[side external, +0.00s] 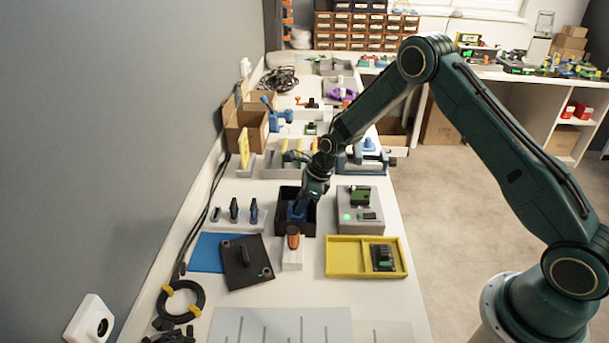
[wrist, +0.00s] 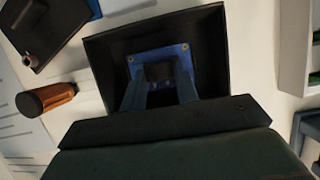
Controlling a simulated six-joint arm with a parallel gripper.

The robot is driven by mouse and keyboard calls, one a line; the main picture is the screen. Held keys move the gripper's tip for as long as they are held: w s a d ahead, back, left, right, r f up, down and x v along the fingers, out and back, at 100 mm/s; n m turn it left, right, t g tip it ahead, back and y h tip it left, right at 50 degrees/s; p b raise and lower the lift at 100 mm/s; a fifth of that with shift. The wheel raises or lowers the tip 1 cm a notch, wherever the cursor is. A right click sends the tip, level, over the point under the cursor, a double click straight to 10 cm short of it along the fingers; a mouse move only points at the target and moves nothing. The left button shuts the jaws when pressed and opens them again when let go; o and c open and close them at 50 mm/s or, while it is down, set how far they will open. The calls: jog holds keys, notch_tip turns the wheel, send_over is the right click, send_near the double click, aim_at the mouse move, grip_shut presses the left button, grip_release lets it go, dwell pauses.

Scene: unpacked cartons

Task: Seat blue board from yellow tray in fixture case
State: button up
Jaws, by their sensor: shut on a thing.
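The blue board (wrist: 140,62), with a dark block on its middle and small screws at its corners, is inside the open black fixture case (wrist: 215,35) in the wrist view. My gripper (wrist: 160,80) is shut on it, with the two fingers on either side of the dark block. In the side view my gripper (side external: 300,205) reaches down into the case (side external: 283,222), and the board is largely hidden there. I cannot tell whether the board rests flat on the case floor. The yellow tray (side external: 345,240) stands to the right, holding a dark and green board (side external: 383,257) in its right compartment.
An orange-handled tool (side external: 292,240) stands on a white block just in front of the case. A grey fixture (side external: 360,222) with a green light is close on the right. A dark plate with a handle (side external: 246,262) lies to the left front.

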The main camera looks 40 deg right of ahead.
jog(key=o, duration=1.1)
jog(key=shift+v, duration=6.9)
